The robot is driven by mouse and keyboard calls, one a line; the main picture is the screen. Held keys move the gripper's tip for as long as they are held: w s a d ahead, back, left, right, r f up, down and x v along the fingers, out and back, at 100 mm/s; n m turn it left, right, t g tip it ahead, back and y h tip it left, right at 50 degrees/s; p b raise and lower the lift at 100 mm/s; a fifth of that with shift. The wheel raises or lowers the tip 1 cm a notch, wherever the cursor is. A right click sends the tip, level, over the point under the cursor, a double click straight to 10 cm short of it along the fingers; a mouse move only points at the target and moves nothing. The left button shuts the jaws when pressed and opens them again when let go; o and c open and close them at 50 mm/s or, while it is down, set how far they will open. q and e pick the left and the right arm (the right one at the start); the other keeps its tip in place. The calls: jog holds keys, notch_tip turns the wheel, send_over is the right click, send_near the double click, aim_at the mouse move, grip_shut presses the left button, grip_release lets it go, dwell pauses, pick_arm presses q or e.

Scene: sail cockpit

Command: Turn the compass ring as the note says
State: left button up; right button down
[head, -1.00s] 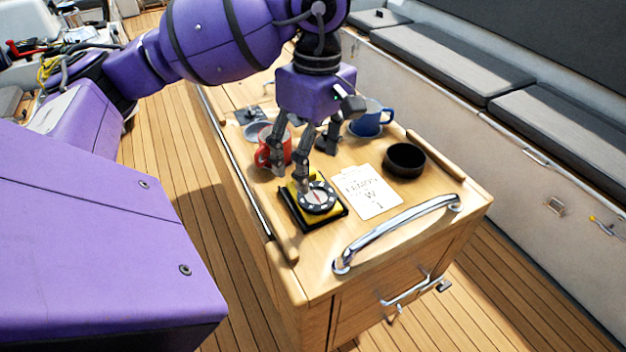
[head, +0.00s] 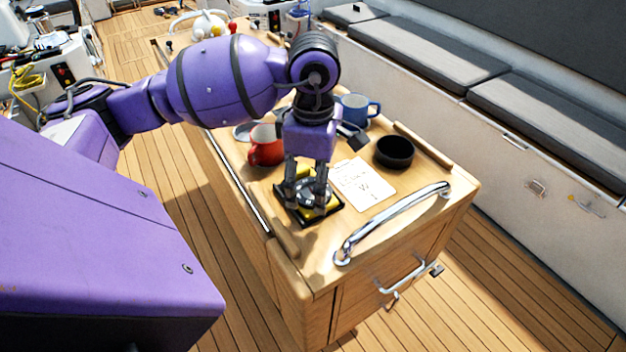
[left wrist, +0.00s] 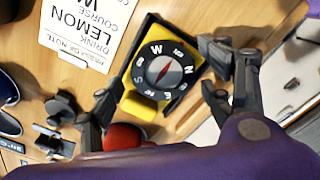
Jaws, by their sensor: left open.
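The compass (head: 309,194) has a yellow base, a black ring and a red needle, and sits in a black tray on the wooden cabinet top. In the left wrist view the compass (left wrist: 163,70) shows white letters on its ring, with W near the top. My left gripper (head: 306,203) points down over it, open, with its fingers on opposite sides of the ring. I cannot tell whether they touch it. The note (head: 363,184) lies flat beside the compass; in the left wrist view the note (left wrist: 85,28) reads upside down "DRINK LEMON", "COURSE" and a partly cut-off W. My right gripper is not in view.
A red mug (head: 265,147) stands close behind the compass, a blue mug (head: 356,109) farther back. A black bowl (head: 394,151) is right of the note. A chrome rail (head: 392,222) edges the near side. A low wooden strip (head: 283,235) runs along the left edge.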

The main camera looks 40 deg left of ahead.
pick_arm(q)
jog(key=shift+f, duration=0.1)
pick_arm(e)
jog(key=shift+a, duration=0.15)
pick_arm(q)
jog(key=c, duration=1.1)
jog(key=shift+f+m+b, duration=0.2)
jog(key=shift+m+b, duration=0.8)
jog(key=shift+m, duration=0.2)
jog(key=m+b, duration=0.2)
jog(key=m, duration=0.1)
jog(key=shift+r+m+b, duration=0.1)
jog(key=shift+m+b, duration=0.75)
jog(key=shift+m, duration=0.25)
jog(key=shift+d+m+b, duration=0.1)
jog(key=shift+m+b, duration=0.25)
jog(key=shift+m, duration=0.15)
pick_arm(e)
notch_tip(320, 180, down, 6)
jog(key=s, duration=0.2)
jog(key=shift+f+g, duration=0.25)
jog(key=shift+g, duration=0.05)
pick_arm(q)
jog(key=shift+r, duration=0.1)
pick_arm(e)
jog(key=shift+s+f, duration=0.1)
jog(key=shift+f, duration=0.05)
pick_arm(q)
jog(key=o, duration=1.1)
